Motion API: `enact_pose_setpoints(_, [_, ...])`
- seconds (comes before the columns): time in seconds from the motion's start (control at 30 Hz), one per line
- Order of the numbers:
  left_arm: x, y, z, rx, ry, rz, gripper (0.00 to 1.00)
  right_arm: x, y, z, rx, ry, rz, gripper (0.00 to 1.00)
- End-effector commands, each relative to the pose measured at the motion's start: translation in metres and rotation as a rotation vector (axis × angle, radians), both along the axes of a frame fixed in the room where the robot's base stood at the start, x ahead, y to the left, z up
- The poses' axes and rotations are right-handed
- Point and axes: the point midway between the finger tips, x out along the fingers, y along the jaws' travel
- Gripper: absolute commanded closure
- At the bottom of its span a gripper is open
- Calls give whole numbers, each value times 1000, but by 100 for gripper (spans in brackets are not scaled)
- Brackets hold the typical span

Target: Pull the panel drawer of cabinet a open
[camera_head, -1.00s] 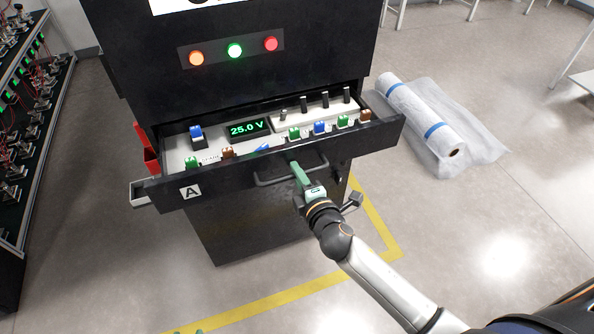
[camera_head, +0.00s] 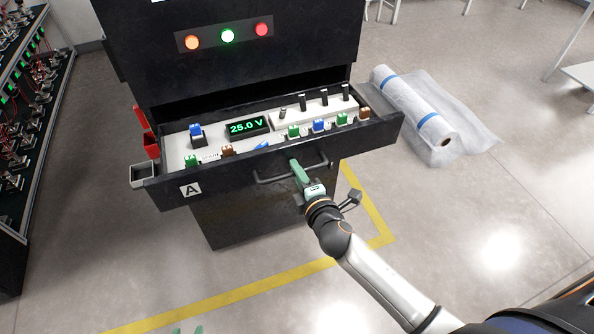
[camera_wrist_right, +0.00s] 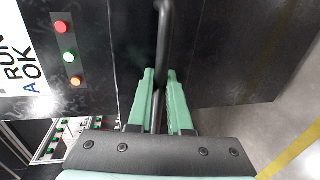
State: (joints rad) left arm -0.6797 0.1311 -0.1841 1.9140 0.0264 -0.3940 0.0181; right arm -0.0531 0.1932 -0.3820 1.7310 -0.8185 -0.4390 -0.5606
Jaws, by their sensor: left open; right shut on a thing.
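The panel drawer (camera_head: 225,187) of the black cabinet marked A (camera_head: 220,60) stands pulled out, showing a white panel with a 25.0 V display (camera_head: 248,127), switches and coloured connectors. Its dark bar handle (camera_head: 270,179) runs along the drawer front. My right gripper (camera_head: 300,172) is shut on the handle. In the right wrist view the handle (camera_wrist_right: 165,25) passes between the two green fingers (camera_wrist_right: 160,95). My left gripper (camera_head: 188,331) shows only as green fingertips at the bottom edge of the head view, low over the floor and away from the cabinet.
A wrapped roll (camera_head: 415,105) lies on plastic sheeting right of the cabinet. A rack with wired devices (camera_head: 25,120) stands at the left. Yellow tape (camera_head: 220,295) marks the floor; the floor in front is clear.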

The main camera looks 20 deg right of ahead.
Motion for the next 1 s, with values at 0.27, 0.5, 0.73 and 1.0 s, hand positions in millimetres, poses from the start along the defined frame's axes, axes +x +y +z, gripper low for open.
enact_pose_setpoints(0.27, [0, 0, 0, 0, -1, 0, 50, 1, -1, 1, 0, -1, -2, 70])
enact_pose_setpoints(0.5, [0, 0, 0, 0, -1, 0, 50, -3, -1, 2, 0, -3, 0, 70])
enact_pose_setpoints(0.73, [0, 0, 0, 0, -1, 0, 50, -36, -1, 7, 1, 1, 0, 70])
enact_pose_setpoints(1.0, [0, 0, -4, 0, -1, 0, 50, -89, -4, 16, 0, 3, -2, 70])
